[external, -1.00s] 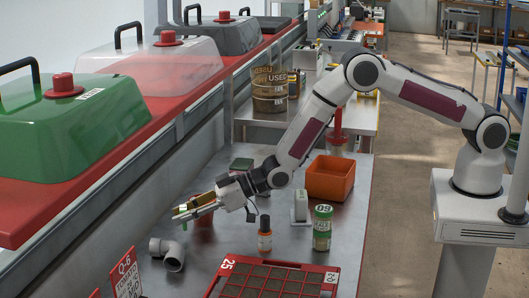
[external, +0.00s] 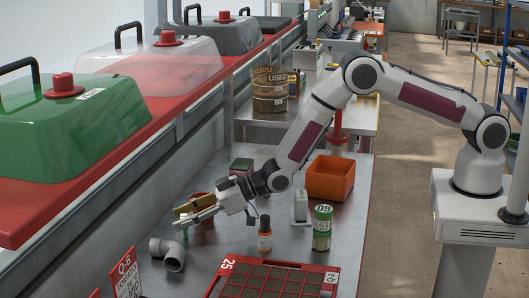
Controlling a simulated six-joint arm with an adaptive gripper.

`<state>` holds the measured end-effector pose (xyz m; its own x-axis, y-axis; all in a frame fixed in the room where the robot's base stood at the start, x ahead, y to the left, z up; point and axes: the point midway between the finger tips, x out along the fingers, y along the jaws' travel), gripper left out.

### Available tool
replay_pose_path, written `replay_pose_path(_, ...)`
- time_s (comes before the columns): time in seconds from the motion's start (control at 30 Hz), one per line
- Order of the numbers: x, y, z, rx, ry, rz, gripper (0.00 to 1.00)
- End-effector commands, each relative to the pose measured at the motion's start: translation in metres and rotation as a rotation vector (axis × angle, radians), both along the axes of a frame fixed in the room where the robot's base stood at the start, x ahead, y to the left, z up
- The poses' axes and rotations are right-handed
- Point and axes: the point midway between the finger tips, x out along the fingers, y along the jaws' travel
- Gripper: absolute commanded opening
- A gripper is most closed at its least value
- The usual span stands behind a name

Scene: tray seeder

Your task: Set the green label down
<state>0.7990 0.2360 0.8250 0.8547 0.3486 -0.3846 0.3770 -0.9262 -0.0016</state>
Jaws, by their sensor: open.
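My gripper (external: 186,213) is open, low over the left part of the metal bench, with its fingers pointing left. A small, narrow green piece, likely the green label (external: 185,237), shows just below the fingertips. It is too small to tell whether it touches a finger or the bench. A red pot (external: 199,196) stands behind the fingers and is partly hidden by them.
A grey pipe elbow (external: 168,253) lies in front of the fingertips. An orange bin (external: 330,178) stands further back.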

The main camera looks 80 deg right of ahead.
Motion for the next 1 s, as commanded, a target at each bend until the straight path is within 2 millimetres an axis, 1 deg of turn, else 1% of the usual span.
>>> replay_pose_path(0.17,0.0,0.0,0.003,0.0,0.0,0.0,0.43)
replay_pose_path(0.37,0.0,0.0,0.014,0.0,-0.001,0.0,0.43)
replay_pose_path(0.47,-0.006,-0.003,0.015,0.0,0.001,0.0,0.43)
replay_pose_path(1.0,-0.047,-0.02,0.033,0.0,0.001,0.0,0.43)
